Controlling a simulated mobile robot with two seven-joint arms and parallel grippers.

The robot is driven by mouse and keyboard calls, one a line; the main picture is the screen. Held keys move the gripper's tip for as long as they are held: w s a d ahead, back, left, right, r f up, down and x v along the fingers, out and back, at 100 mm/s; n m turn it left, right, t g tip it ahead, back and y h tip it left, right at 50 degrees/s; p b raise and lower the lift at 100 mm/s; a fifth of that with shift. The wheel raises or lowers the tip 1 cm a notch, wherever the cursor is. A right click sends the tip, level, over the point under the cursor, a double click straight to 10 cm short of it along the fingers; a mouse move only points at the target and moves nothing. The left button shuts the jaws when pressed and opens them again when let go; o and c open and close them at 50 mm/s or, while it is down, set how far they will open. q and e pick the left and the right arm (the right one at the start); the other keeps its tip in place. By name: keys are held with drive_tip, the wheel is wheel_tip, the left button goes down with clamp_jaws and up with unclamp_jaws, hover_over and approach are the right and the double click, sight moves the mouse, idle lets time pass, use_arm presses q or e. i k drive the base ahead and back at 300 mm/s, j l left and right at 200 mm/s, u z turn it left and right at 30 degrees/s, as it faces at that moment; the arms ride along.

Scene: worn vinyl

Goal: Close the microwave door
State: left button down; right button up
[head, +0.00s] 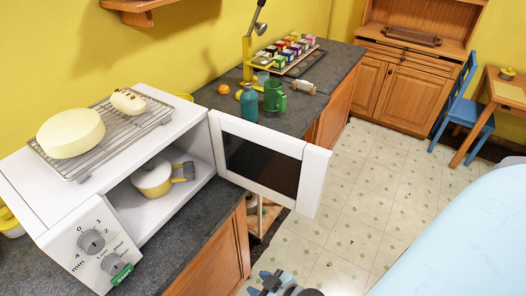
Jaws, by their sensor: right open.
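The white microwave (178,127) stands on the dark counter at the left, with two grey knobs and a green button on its front panel. Its door (314,180) is wide open, swung out to the right past the counter edge, with a dark window in a white frame. A white and yellow pot (153,180) with a grey and yellow handle sits inside the cavity. My right gripper (268,282) shows at the bottom edge, partly cut off, below the door and apart from it. It is open and appears empty. My left gripper is out of view.
A wire rack (150,120) with a round cream item and a small loaf lies on the microwave. A blue bottle (249,103) and green mug (274,97) stand on the counter behind the door. A pale blue surface (465,240) fills the lower right. The tiled floor between is open.

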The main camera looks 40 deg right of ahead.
sight(267, 163)
drive_tip(key=k+l+u, duration=0.1)
drive_tip(key=l, duration=0.2)
drive_tip(key=k+l+u, duration=0.1)
drive_tip(key=l, duration=0.25)
drive_tip(key=k+l, duration=0.15)
drive_tip(key=l, duration=0.15)
drive_tip(key=k+l+u, duration=0.1)
drive_tip(key=l+u, duration=0.15)
drive_tip(key=l, duration=0.3)
drive_tip(key=k+l+u, duration=0.2)
drive_tip(key=l, duration=0.3)
drive_tip(key=i+l+u, duration=0.2)
drive_tip(key=l, duration=0.35)
drive_tip(key=l+u, duration=0.2)
drive_tip(key=l, duration=0.65)
drive_tip(key=k+l+u, duration=0.1)
drive_tip(key=l, duration=0.2)
drive_tip(key=k, duration=0.2)
